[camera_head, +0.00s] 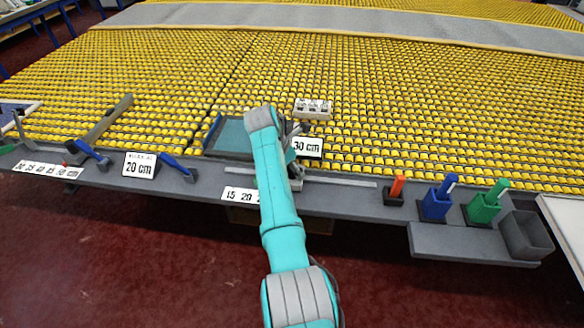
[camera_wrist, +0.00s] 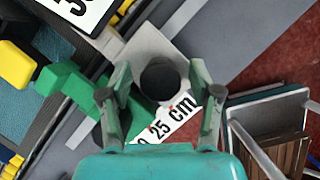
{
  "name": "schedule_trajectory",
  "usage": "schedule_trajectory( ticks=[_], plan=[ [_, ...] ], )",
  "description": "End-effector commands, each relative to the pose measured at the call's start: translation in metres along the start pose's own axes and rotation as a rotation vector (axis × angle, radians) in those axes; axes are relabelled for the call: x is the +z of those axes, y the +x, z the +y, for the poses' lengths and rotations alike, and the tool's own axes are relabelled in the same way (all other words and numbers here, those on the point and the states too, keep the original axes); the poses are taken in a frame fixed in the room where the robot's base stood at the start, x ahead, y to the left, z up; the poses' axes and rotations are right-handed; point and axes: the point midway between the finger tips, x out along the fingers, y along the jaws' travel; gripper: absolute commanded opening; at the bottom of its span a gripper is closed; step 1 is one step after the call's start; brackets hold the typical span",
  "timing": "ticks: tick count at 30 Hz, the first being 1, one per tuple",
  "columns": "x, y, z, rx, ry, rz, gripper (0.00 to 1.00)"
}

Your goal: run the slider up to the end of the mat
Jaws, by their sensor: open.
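In the wrist view, a round black knob (camera_wrist: 160,82) stands on a light grey plate (camera_wrist: 150,46); this looks like the slider. A green piece (camera_wrist: 72,92) lies beside it on the left. My gripper (camera_wrist: 160,76) is open, one finger on each side of the knob, with no clear contact visible. In the head view my arm mostly hides the slider; a small grey part (camera_head: 296,184) shows beside it. The teal mat (camera_head: 230,135) lies in a dark frame left of my arm; part of it shows in the wrist view (camera_wrist: 52,42).
A 30 cm sign (camera_head: 307,147) stands close to my gripper. A 20 cm sign (camera_head: 140,164) and blue clamps are left along the bench. Orange, blue and green-handled tools in holders (camera_head: 436,203) stand right. Yellow rows fill the table behind.

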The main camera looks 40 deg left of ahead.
Motion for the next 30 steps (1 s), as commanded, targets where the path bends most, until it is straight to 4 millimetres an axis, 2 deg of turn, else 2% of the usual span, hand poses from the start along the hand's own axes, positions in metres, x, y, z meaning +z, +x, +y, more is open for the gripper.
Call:
schedule_trajectory(
  ticks=[5,12,18,24,30],
  plan=[
    [0.0,-0.023,0.001,0.004,0.0,-0.002,0.63],
    [0.0,-0.072,0.002,0.005,-0.001,-0.002,0.63],
    [0.0,-0.102,0.001,0.003,0.0,-0.001,0.63],
    [-0.001,-0.116,0.001,0.001,-0.001,0.0,0.63],
    [-0.001,-0.117,0.001,0.001,-0.001,0.0,0.63]
  ],
)
